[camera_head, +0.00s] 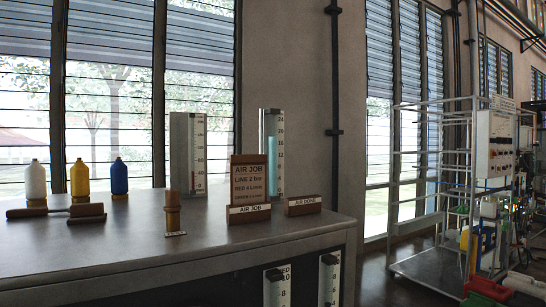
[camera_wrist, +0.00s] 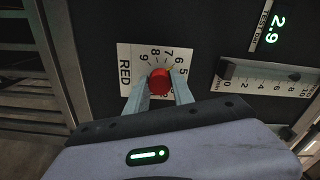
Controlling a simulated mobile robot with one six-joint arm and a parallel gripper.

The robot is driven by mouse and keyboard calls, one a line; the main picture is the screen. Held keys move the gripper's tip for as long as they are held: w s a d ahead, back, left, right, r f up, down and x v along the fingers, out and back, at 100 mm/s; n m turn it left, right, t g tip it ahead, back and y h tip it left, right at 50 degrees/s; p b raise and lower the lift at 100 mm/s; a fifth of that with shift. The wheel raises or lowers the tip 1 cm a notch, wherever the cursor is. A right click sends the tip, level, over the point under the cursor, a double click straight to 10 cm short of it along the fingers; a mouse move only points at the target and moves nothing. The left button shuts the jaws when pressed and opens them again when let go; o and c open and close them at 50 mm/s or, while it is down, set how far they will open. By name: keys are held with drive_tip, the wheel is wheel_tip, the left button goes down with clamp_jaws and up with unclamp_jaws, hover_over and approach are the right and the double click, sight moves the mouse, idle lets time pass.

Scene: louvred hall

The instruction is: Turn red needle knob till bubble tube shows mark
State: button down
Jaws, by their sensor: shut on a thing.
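The red knob (camera_wrist: 160,80) sits on a white dial plate (camera_wrist: 128,66) marked RED, with numbers around it, in the wrist view. My gripper (camera_wrist: 159,92) is shut on the knob, one finger on each side. A green display (camera_wrist: 279,28) reads 2.9. In the head view, a sign (camera_head: 249,185) reads AIR JOB, LINE 2 bar, RED 4 L/min.
Two tube scales (camera_head: 277,287) show on the cabinet front in the head view. On top stand a blue-filled gauge (camera_head: 271,150), a grey gauge (camera_head: 187,150), several bottles (camera_head: 78,180) and a wooden tool (camera_head: 55,211). A metal rack (camera_head: 450,190) stands at right.

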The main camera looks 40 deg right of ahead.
drive_tip(key=shift+d+r, duration=0.1)
drive_tip(key=shift+r, duration=0.05)
drive_tip(key=c, duration=1.1)
unclamp_jaws()
drive_tip(key=s+a+m+p, duration=0.15)
drive_tip(key=s+m, duration=0.85)
drive_tip(key=m, duration=1.1)
drive_tip(key=shift+m, duration=0.3)
drive_tip(key=shift+w+d+p, duration=0.2)
drive_tip(key=shift+w+p, duration=0.3)
drive_tip(key=shift+w, duration=1.2)
drive_tip(key=shift+w+d+p, duration=0.25)
drive_tip(key=shift+w+p, duration=0.2)
drive_tip(key=shift+w, duration=1.2)
drive_tip(key=shift+w+d+p, duration=0.2)
drive_tip(key=shift+w+p, duration=0.3)
drive_tip(key=shift+w, duration=1.2)
clamp_jaws()
